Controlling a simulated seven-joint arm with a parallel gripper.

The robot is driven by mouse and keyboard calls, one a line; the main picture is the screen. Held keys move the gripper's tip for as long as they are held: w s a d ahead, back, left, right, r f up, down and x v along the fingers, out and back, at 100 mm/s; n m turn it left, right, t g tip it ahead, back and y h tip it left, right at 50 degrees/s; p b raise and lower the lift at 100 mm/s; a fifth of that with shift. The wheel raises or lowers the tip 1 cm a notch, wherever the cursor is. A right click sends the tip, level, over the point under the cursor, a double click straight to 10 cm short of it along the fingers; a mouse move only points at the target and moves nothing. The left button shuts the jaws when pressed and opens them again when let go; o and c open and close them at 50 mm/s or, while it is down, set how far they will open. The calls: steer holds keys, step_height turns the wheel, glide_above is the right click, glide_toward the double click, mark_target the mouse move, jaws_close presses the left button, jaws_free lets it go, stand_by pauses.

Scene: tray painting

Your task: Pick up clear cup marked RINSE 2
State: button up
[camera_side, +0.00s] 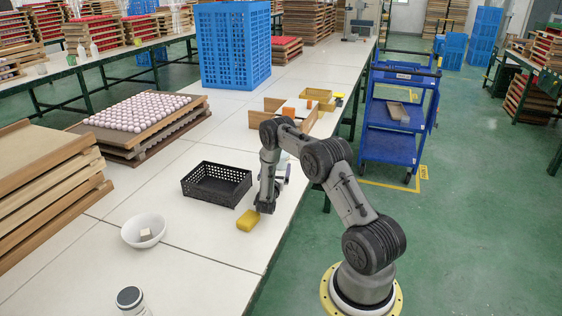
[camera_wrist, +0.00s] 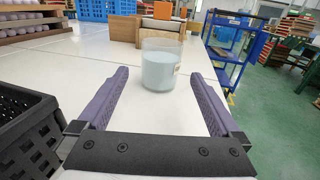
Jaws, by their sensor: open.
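A clear cup (camera_wrist: 160,70) holding pale bluish liquid stands upright on the white table, straight ahead in the wrist view. A small mark shows at its right side, but I cannot read it. In the side view the cup is mostly hidden behind my arm. My gripper (camera_wrist: 160,74) is open and empty, held low over the table. Its two purple fingers point at the cup, one to each side of it in the picture. The cup appears at or just beyond the fingertips, and I see no contact.
A black perforated basket (camera_side: 216,170) is close to the left of my gripper. A yellow sponge (camera_side: 248,220) and a white bowl (camera_side: 144,244) lie nearer the front. A wooden box (camera_wrist: 195,27) stands behind the cup. The table's right edge is close; a blue cart (camera_side: 395,146) stands beyond it.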

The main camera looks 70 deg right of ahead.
steer(key=x, duration=0.8)
steer(key=shift+r, duration=0.1)
steer(key=shift+r+x, duration=0.15)
steer(key=shift+x, duration=1.2)
steer(key=shift+r+x, duration=0.2)
steer(key=shift+x, duration=1.15)
steer(key=shift+s, duration=0.15)
steer(key=c, duration=1.3)
steer(key=shift+r, duration=0.1)
steer(key=shift+c, duration=0.5)
steer(key=shift+r, duration=0.1)
